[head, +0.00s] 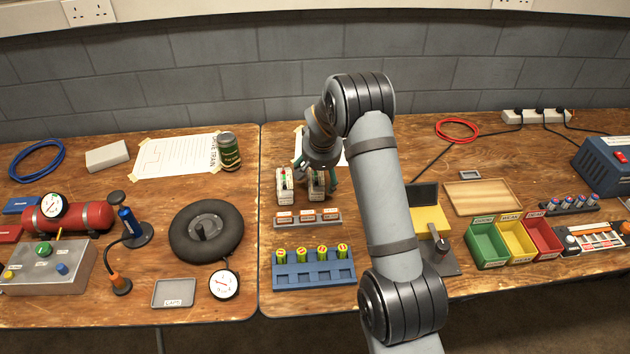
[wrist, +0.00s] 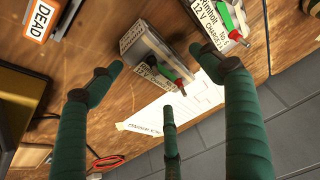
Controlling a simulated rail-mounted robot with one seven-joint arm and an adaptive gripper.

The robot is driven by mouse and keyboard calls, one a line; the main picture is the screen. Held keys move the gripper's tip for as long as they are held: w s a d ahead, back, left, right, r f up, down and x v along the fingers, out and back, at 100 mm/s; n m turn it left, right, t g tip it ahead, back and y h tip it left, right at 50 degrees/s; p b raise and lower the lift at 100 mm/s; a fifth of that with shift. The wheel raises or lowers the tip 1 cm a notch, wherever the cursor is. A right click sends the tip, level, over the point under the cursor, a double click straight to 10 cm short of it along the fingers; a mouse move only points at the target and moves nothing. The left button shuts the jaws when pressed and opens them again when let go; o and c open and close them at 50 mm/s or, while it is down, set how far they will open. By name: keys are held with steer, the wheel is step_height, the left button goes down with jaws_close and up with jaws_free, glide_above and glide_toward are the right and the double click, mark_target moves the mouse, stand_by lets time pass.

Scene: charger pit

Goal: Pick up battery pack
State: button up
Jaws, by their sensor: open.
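Two pale battery packs with red and green tops stand side by side on the bench, the left pack (head: 284,186) and the right pack (head: 316,187). My gripper (head: 324,165) is just behind and above the right pack and partly covers it. In the wrist view, the dark green fingers of my gripper (wrist: 168,70) are spread open and empty. The right pack (wrist: 150,48) shows between and beyond the fingertips, apparently untouched. The left pack (wrist: 222,18), with a "12 V" label, is at the top, close to the right-hand finger.
In front of the packs lie a rack of labelled tags (head: 307,219) and a blue holder (head: 313,277) with several green cells. A white sheet (wrist: 180,105) lies behind. Green, yellow and red bins (head: 487,243) stand at right; a black ring (head: 206,232) lies at left.

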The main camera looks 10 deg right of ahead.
steer(key=shift+x, duration=1.2)
steer(key=c, duration=0.3)
steer(key=c, duration=1.5)
steer(key=shift+w, duration=0.1)
steer(key=shift+c, duration=0.6)
